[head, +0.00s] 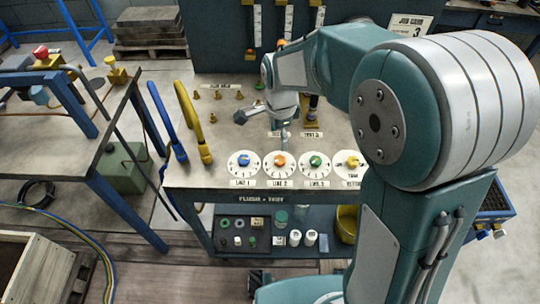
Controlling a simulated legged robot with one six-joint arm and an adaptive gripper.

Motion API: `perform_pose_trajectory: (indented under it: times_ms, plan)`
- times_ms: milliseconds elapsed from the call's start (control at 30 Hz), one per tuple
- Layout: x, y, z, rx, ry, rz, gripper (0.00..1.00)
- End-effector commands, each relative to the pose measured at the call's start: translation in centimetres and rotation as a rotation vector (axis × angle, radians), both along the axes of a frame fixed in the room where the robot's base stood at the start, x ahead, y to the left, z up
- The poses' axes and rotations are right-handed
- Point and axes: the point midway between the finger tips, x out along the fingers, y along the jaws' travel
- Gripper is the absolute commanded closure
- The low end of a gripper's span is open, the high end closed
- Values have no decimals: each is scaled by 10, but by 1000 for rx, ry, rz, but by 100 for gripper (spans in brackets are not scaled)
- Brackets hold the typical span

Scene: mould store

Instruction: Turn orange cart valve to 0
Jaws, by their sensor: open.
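The orange valve knob (280,160) sits on a round white dial (279,172) near the cart's front edge, above a label that seems to read LINE 2. The numbers and knob direction are too small to read. A blue knob (244,159) is on the dial to its left. A green knob (316,160) and a yellow knob (351,161) are on the dials to its right. My gripper (279,128) is over the cart top (220,128), behind the orange dial and apart from the knob. It is open and appears empty; its fingertips are small and partly unclear.
Yellow and blue curved handles (195,128) rise at the cart's left. Several small brass fittings (216,94) stand behind them. The lower shelf (262,247) holds jars and rings. A blue-legged bench (97,165) stands left. My arm hides much of the right side.

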Motion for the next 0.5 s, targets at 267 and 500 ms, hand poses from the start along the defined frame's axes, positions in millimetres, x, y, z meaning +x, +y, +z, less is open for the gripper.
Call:
perform_pose_trajectory:
  times_ms: [267,500]
  plan:
    - [-1,8,-55,-11,6,3,19]
    - [-1,8,-88,-12,3,3,19]
